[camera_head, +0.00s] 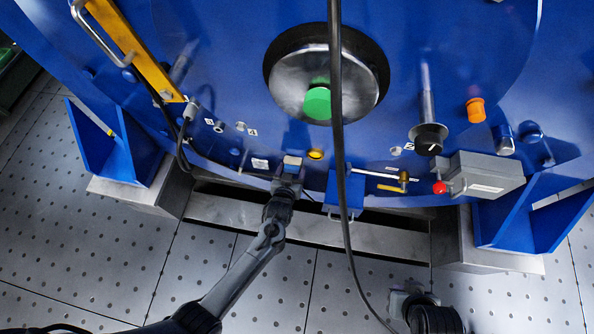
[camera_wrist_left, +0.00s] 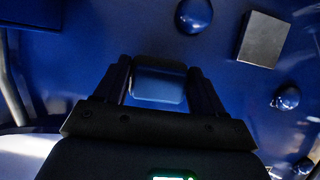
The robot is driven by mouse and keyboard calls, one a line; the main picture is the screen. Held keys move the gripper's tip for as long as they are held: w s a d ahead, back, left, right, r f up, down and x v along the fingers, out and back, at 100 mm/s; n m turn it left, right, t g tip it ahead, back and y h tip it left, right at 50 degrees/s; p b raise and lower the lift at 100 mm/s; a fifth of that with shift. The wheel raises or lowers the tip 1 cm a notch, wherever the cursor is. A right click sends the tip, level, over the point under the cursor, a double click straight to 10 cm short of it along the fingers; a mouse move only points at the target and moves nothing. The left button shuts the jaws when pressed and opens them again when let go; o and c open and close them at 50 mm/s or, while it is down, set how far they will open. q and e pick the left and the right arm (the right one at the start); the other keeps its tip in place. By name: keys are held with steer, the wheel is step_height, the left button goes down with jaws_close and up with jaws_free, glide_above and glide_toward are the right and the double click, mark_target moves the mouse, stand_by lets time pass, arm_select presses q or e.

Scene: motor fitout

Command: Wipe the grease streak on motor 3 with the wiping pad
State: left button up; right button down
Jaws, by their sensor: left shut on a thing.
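My left gripper (camera_head: 290,176) reaches up from the bottom of the head view to the lower edge of the big blue motor face (camera_head: 225,60). It is shut on a small pale block, seemingly the wiping pad (camera_head: 292,162). In the left wrist view the pad (camera_wrist_left: 158,85) looks blue-grey and sits between the two dark fingers (camera_wrist_left: 160,90), in front of the blue surface. I cannot tell whether it touches that surface. I cannot make out a grease streak or a readable motor 3 label. Part of my right arm's end (camera_head: 420,308) shows at the bottom right; its fingers are unclear.
A black cable (camera_head: 338,120) hangs across the middle. Near the pad are a yellow cap (camera_head: 315,154), a blue box (camera_head: 344,192) and a brass-ended lever (camera_head: 403,180). A grey box (camera_head: 485,175) with a red knob is at right. The perforated floor (camera_head: 100,250) is open at left.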

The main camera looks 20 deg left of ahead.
arm_select(q)
steer(key=shift+s+a, duration=0.1)
steer(key=shift+a, duration=0.9)
steer(key=shift+p+v, duration=0.8)
steer(key=shift+p, duration=0.2)
steer(key=shift+s+d+f+p, duration=0.15)
steer(key=shift+s+p, duration=0.25)
steer(key=shift+s, duration=0.35)
steer(key=shift+s+d+f+p, duration=0.1)
steer(key=shift+s+p, duration=0.3)
steer(key=shift+s, duration=0.35)
steer(key=shift+s+d+f+p, duration=0.15)
steer(key=shift+s+p, duration=0.25)
steer(key=shift+s, duration=0.3)
steer(key=shift+r, duration=0.1)
steer(key=shift+s, duration=0.1)
